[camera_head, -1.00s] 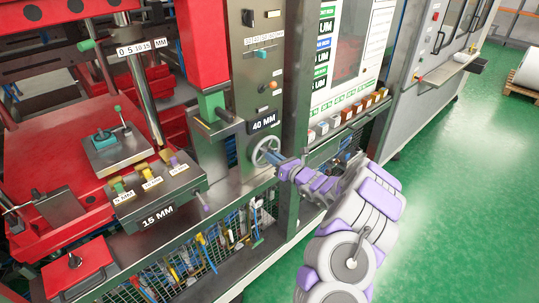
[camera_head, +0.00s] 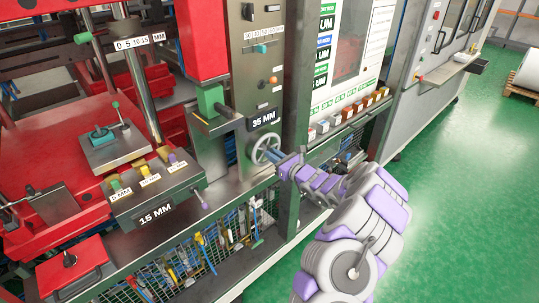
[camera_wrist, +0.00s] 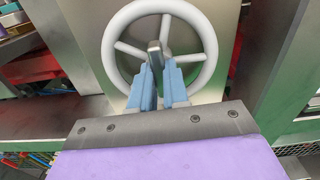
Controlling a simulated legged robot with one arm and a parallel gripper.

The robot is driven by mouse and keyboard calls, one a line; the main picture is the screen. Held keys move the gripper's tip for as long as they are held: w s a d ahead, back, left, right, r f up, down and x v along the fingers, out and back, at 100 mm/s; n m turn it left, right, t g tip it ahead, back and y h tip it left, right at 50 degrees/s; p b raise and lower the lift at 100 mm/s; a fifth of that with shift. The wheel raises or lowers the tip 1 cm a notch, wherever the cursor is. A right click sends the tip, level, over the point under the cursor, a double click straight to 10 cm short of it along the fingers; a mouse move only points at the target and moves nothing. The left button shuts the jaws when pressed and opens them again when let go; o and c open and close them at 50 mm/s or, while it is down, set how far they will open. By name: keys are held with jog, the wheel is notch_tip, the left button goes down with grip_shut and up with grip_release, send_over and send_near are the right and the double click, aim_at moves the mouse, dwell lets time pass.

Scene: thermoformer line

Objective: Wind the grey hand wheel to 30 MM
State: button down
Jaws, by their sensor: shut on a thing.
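The grey hand wheel (camera_head: 265,149) is mounted on the metal column, under a black display (camera_head: 264,117) that reads 35 MM. In the wrist view the wheel (camera_wrist: 108,50) shows its round rim and spokes face on. My gripper (camera_head: 281,162) reaches it from the lower right in the head view. In the wrist view my gripper's blue fingers (camera_wrist: 162,75) are shut around the wheel's grey handle (camera_wrist: 154,52), near the wheel's middle. The hub behind the fingers is partly hidden.
A second display (camera_head: 156,214) reads 15 MM on the box at the left. A green block (camera_head: 211,100) with a rod sits left of the column. A row of coloured blocks (camera_head: 350,115) lines a shelf at the right. The green floor (camera_head: 460,190) is clear.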

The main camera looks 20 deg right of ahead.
jog(key=shift+f+n+b, duration=0.1)
jog(key=shift+n+b, duration=0.2)
jog(key=shift+d+n+b, duration=0.1)
jog(key=shift+n+b, duration=0.5)
jog(key=shift+n, duration=0.5)
jog(key=c, duration=1)
grip_release()
jog(key=shift+d, duration=0.1)
jog(key=shift+c, duration=0.2)
